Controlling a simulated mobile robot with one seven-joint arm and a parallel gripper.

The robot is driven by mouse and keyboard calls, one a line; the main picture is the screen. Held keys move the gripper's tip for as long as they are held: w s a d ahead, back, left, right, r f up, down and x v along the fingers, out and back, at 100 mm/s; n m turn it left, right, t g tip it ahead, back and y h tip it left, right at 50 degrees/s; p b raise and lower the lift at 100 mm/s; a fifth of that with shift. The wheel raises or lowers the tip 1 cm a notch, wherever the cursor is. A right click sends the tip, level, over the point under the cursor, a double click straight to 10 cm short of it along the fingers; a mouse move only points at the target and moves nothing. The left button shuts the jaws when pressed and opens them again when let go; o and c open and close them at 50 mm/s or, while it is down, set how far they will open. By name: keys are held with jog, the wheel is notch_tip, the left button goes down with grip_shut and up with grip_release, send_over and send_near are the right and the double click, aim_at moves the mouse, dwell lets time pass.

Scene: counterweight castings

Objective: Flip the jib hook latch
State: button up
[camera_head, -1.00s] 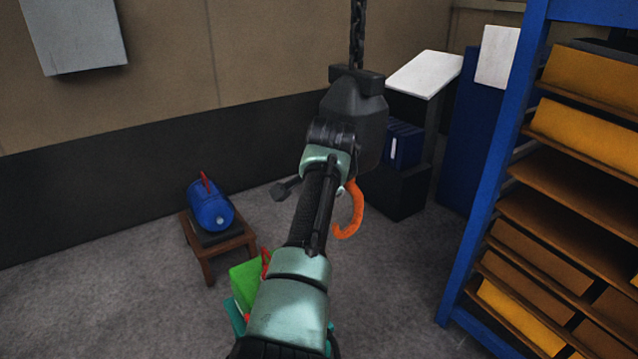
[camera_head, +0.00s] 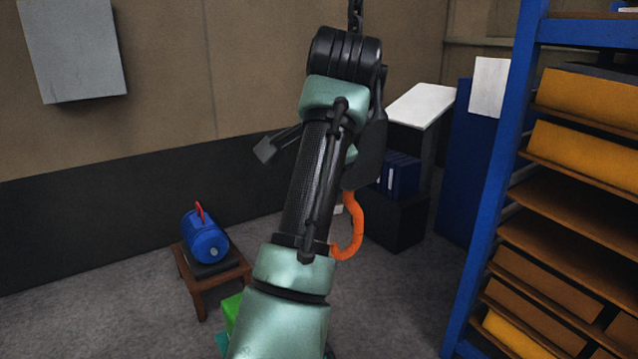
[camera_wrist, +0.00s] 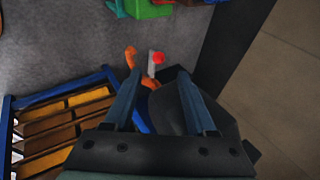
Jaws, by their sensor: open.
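The orange jib hook (camera_head: 352,228) hangs below a dark hook block (camera_head: 372,150) on a chain (camera_head: 355,14) in the head view, partly behind my arm. In the wrist view the orange hook (camera_wrist: 130,57) shows near the left fingertip. A pale latch bar (camera_wrist: 151,68) with a red knob (camera_wrist: 158,58) lies between and beyond the fingertips. My gripper (camera_wrist: 160,74) is open, its two fingers spread over the dark hook block (camera_wrist: 172,105). I cannot tell if a finger touches anything.
A blue rack (camera_head: 490,190) with yellow and brown boxes stands at the right. A blue motor-like object (camera_head: 205,238) sits on a wooden stool (camera_head: 215,281) at the left. A white-topped stand (camera_head: 420,106) is behind the hook. Grey floor lies open between.

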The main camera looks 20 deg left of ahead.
jog(key=shift+c, duration=0.2)
jog(key=shift+f, duration=0.2)
jog(key=shift+c, duration=1.3)
jog(key=f+t+b, duration=0.1)
jog(key=f, duration=0.1)
jog(key=w+d+f+t+h+b, duration=0.1)
jog(key=f, duration=0.1)
jog(key=w+d+f+h+b, duration=0.1)
jog(key=f, duration=0.2)
jog(key=shift+w+d+t, duration=0.1)
jog(key=shift+w+t, duration=0.05)
jog(key=shift+t, duration=0.25)
grip_shut()
notch_tip(320, 180, down, 6)
jog(key=d+r+n+t+h+b, duration=0.1)
jog(key=d+n+t+h+b, duration=0.1)
jog(key=t+h+b, duration=0.2)
jog(key=s+a+f+n+t+y+b, duration=0.1)
jog(key=s+a+n+t+y+b, duration=0.15)
jog(key=s+n+t, duration=0.35)
jog(key=s+a+n+t+y+b, duration=0.1)
jog(key=s+a+n+t+b, duration=0.2)
jog(key=s, duration=0.5)
jog(key=f+p+x, duration=0.1)
jog(key=p+x, duration=0.5)
jog(key=x, duration=0.7)
jog(key=shift+w+a+r+n+g, duration=0.15)
jog(key=shift+w+a+n+g, duration=0.15)
jog(key=shift+w, duration=0.2)
